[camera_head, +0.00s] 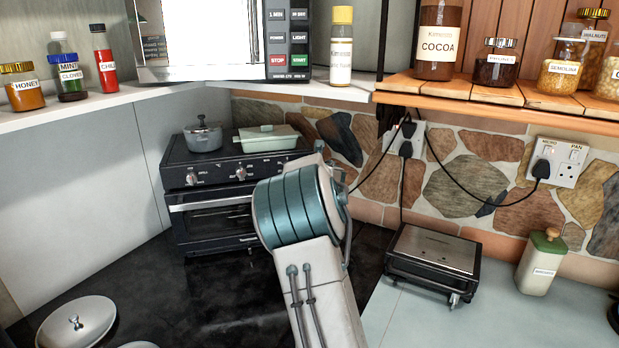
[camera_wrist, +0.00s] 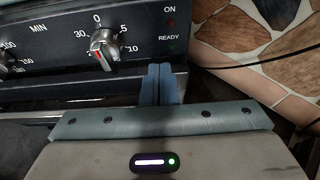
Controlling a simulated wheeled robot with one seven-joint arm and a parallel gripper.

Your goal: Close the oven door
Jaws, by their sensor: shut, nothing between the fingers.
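The black toaster oven (camera_head: 217,177) stands at the back left of the dark counter in the head view. Its door (camera_head: 210,220) looks upright below the knobs, with a silver edge along its top. I cannot tell whether it sits fully flush. My arm hides the oven's right end in this view. In the wrist view, the oven's control panel (camera_wrist: 60,62) with a timer knob fills the upper left, and a silver strip shows below it. My gripper (camera_wrist: 160,70) is shut and empty, just in front of the panel's lower right part. Contact cannot be told.
A grey pot (camera_head: 203,136) and a pale green lidded dish (camera_head: 266,138) stand on the oven. A black and silver appliance (camera_head: 433,255) and a cream jar (camera_head: 541,263) stand to the right. A pale lid (camera_head: 75,325) lies front left. Cords hang along the stone wall.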

